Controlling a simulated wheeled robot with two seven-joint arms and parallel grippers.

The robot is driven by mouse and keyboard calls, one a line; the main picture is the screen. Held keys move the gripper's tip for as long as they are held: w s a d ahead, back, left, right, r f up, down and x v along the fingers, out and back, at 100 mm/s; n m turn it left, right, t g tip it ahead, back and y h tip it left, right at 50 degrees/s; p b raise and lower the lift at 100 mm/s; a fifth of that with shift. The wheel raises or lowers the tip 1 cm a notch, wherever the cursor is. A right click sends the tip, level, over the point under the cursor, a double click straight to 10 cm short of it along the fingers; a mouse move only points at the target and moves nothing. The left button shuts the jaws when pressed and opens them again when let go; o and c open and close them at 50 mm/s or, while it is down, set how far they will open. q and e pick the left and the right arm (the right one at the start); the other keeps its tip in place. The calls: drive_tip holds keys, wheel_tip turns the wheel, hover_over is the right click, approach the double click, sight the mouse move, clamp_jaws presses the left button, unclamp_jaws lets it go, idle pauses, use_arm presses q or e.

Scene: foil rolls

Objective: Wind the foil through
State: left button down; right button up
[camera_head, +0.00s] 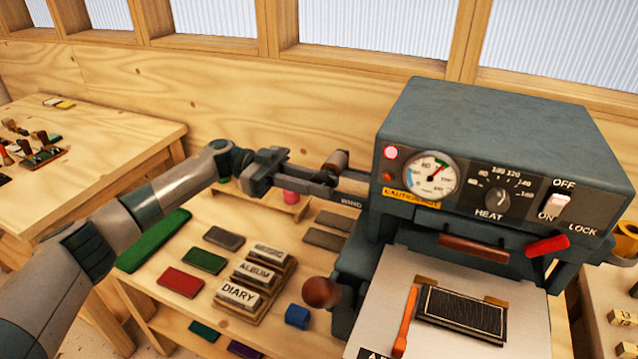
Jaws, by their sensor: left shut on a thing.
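The foil machine (480,120) is a dark blue-grey press at the right, with a gauge, a HEAT dial and an ON/OFF switch on its front. A brown winding knob (336,160) sits at its left side, above the WIND label (350,203). My left gripper (325,175) reaches in from the left and is shut on this knob; its fingers hide part of it. I cannot make out the foil's path inside the machine. My right gripper is not in view.
Below the machine, a plate with a black ridged block (462,314) and an orange-handled tool (405,322) juts forward. A round brown knob (321,292) stands left of it. Word blocks (239,295) and coloured pieces lie on the bench. Another table (100,140) stands at the left.

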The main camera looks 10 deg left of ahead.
use_arm(q)
drive_tip(key=shift+r, duration=0.1)
drive_tip(key=shift+r+y+p, duration=0.2)
drive_tip(key=shift+y+p, duration=0.4)
drive_tip(key=shift+p, duration=0.4)
drive_tip(key=t+y+p, duration=0.1)
drive_tip(key=y+p, duration=0.3)
drive_tip(key=p, duration=0.2)
drive_tip(key=shift+r+t, duration=0.15)
drive_tip(key=shift+t, duration=0.25)
drive_tip(key=shift+d+f+y+p, duration=0.1)
drive_tip(key=shift+f+y+p, duration=0.2)
drive_tip(key=shift+y+p, duration=0.7)
drive_tip(key=c, duration=1.6)
unclamp_jaws()
